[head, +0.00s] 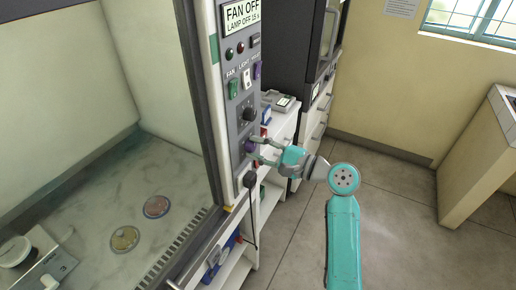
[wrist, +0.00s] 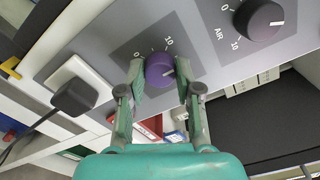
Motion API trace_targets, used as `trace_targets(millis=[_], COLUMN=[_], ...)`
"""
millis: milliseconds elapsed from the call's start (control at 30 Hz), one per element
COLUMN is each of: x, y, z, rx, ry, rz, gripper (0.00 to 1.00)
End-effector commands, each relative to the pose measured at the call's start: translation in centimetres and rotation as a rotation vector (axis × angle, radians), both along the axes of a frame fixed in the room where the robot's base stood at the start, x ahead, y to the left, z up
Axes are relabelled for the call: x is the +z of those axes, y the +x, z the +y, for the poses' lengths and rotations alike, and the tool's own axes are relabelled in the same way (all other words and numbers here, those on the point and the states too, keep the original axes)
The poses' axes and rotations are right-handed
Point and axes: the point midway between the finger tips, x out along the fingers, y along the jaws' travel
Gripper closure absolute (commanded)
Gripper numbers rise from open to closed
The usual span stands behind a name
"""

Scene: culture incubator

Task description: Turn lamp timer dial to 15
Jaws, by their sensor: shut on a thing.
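A purple dial (head: 249,146) sits low on the grey control panel. In the wrist view the purple dial (wrist: 158,66) has a white pointer line directed to the right and slightly down, past the printed 10. A 0 is printed to its upper left. My gripper (head: 257,149) is shut on the purple dial, with one finger on each side, as the wrist view also shows (wrist: 160,75). The display (head: 241,16) at the panel's top reads "FAN OFF" and "LAMP OFF 15 s". The dial's own label is not readable.
A black dial (head: 249,114), marked AIR in the wrist view (wrist: 259,20), is close to the purple one. Switches (head: 233,88) sit above. A black plug (wrist: 76,97) is in the socket beside it. The cabinet holds two round dishes (head: 125,239). The floor (head: 400,220) is clear.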

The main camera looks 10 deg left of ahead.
Motion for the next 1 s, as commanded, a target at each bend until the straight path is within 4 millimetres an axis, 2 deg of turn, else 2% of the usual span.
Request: trace_targets(millis=[67,100,200,567,733,1000], x=[-0.2,-0.2,-0.2,-0.1,-0.2,-0.1], y=[0.0,0.0,0.0,-0.1,-0.8,-2.6], z=[-0.1,-0.1,-0.1,-0.4,-2.4,-7.4], rx=[-0.002,-0.002,-0.001,-0.002,-0.003,-0.005], ry=[-0.002,-0.002,-0.002,-0.001,-0.002,-0.002], rz=[0.003,0.003,0.002,0.0,0.001,0.001], gripper=[1.0,0.61,0.41,0.41,0.41,0.41])
